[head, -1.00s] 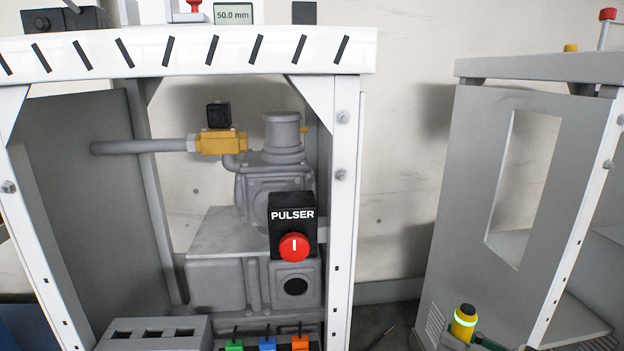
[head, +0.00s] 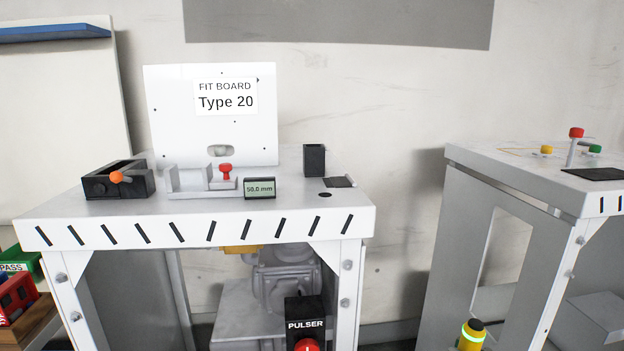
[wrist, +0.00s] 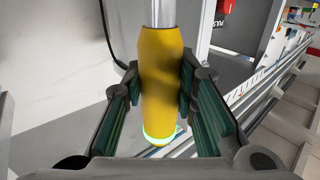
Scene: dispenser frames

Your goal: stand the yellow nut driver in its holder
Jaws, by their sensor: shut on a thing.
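The yellow nut driver (wrist: 160,85) is between the fingers of my gripper (wrist: 160,76) in the wrist view. The gripper is shut on its handle, with the silver shank running out of the top of the picture and a glowing green band at the near end. In the head view the handle (head: 471,337) shows at the bottom, right of the left bench, with a black cap upward. A black upright box (head: 314,160) stands at that bench's back right and may be the holder; its inside is hidden. The gripper is not clearly seen in the head view.
The left bench top (head: 290,205) carries a black vise-like block (head: 118,182), a grey fixture with a red knob (head: 226,171), a small display (head: 260,188) and a small dark hole (head: 325,195). A second cabinet (head: 520,175) stands right, across a gap.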

